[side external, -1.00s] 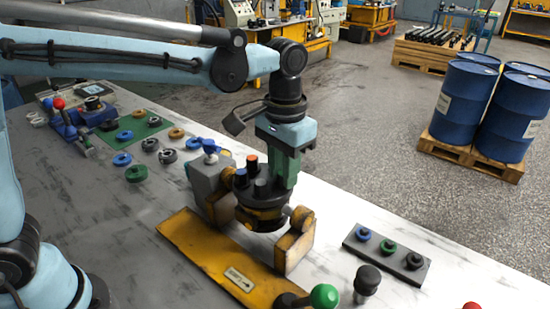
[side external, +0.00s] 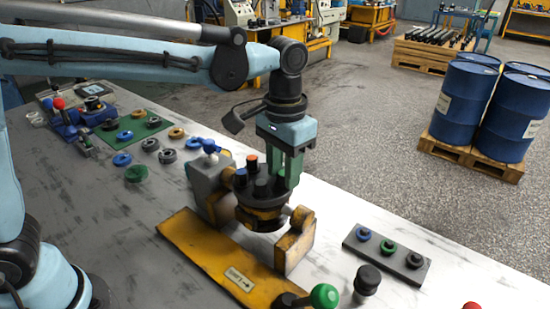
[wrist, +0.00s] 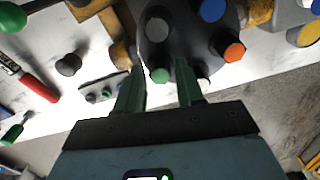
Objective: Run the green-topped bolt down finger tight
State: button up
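The motor's dark round flange (side external: 258,203) sits in a yellow fixture with several capped bolts standing in it. The green-topped bolt (wrist: 160,75) shows in the wrist view at the flange's near edge. My gripper (wrist: 161,82) points down over it, its green fingers either side of the green cap with gaps visible, so it looks open. In the side view my gripper (side external: 283,178) is at the flange's right side, where the fingers partly hide the bolts. The orange-topped bolt (wrist: 234,52), blue-topped bolt (wrist: 213,10) and grey-topped bolt (wrist: 157,28) stand nearby.
The yellow fixture plate (side external: 207,245) extends toward the front. A dark rack (side external: 387,258) holds blue, green and dark pieces at the right. A green-knobbed lever (side external: 323,296) and a black knob (side external: 367,279) stand in front. Several loose rings and a green mat (side external: 135,131) lie at the left.

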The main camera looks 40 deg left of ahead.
aim_at(283, 173)
jog(key=shift+r, duration=2.15)
jog(key=n, duration=0.5)
jog(key=shift+f+n, duration=0.3)
jog(key=n, duration=0.5)
jog(key=shift+f+n, duration=0.3)
jog(key=shift+n, duration=0.1)
jog(key=shift+f, duration=0.95)
jog(key=shift+f, duration=0.9)
jog(key=shift+r, duration=0.2)
